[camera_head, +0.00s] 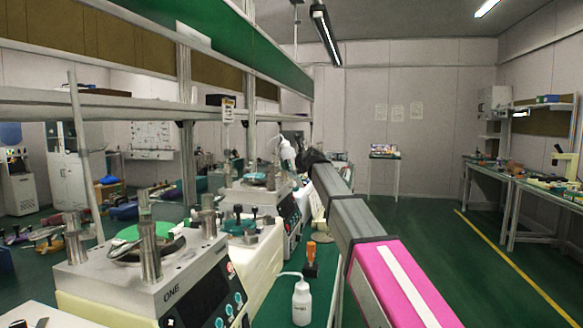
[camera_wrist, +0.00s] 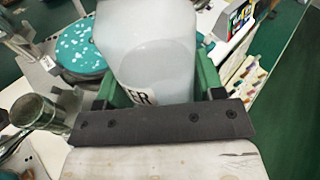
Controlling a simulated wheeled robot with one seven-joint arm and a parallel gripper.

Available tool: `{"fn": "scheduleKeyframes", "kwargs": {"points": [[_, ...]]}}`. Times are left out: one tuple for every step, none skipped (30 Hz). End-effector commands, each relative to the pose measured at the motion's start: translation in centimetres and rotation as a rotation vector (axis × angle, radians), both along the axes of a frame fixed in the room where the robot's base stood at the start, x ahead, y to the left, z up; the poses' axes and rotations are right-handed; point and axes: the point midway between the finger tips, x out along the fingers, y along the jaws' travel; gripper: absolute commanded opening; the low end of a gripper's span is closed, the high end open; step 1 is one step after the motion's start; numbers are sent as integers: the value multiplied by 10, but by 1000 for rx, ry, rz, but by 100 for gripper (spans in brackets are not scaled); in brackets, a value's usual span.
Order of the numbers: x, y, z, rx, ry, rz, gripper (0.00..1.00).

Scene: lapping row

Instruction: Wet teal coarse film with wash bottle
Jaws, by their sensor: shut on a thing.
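My gripper (camera_wrist: 158,88) is shut on a white, translucent wash bottle (camera_wrist: 148,45), with a green finger on each side of it. Part of a dark-lettered label shows above the dark gripper bar. In the head view the held wash bottle (camera_head: 286,152) is tilted at the end of my arm, above and right of the second machine. The teal film (camera_wrist: 84,50) is a round disc with white spots, left of the bottle in the wrist view. A teal disc on the second machine (camera_head: 256,178) shows small in the head view. The bottle's nozzle tip is not clear.
A nearer machine marked ONE (camera_head: 165,280) carries a green disc (camera_head: 140,231) and upright metal cylinders. Another wash bottle (camera_head: 301,303) and an orange-topped bottle (camera_head: 311,257) stand at the bench's right side. A metal cylinder (camera_wrist: 40,112) is close left in the wrist view. The right aisle is clear.

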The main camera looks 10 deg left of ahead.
Motion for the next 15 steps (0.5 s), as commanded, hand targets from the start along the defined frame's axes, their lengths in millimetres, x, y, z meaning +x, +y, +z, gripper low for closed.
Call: {"fn": "scheduleKeyframes", "kwargs": {"points": [[1,2,8,-11,-1,0,29],[1,2,10,-16,-1,0,29],[1,2,13,-19,-1,0,29],[0,1,14,-16,0,-1,29],[0,0,14,-8,0,-1,29],[0,-1,15,8,-2,-1,29],[0,-2,16,24,-4,-1,29],[-1,-3,18,42,-5,-1,29],[-1,-6,21,70,-6,-2,29],[-1,-7,23,93,-8,-3,29],[-1,-9,25,115,-11,-2,29],[-1,-10,28,143,-12,-1,29],[-1,-12,30,166,-15,-2,29],[-1,-13,32,187,-15,-2,29],[-1,-14,34,214,-17,-3,29]]}}
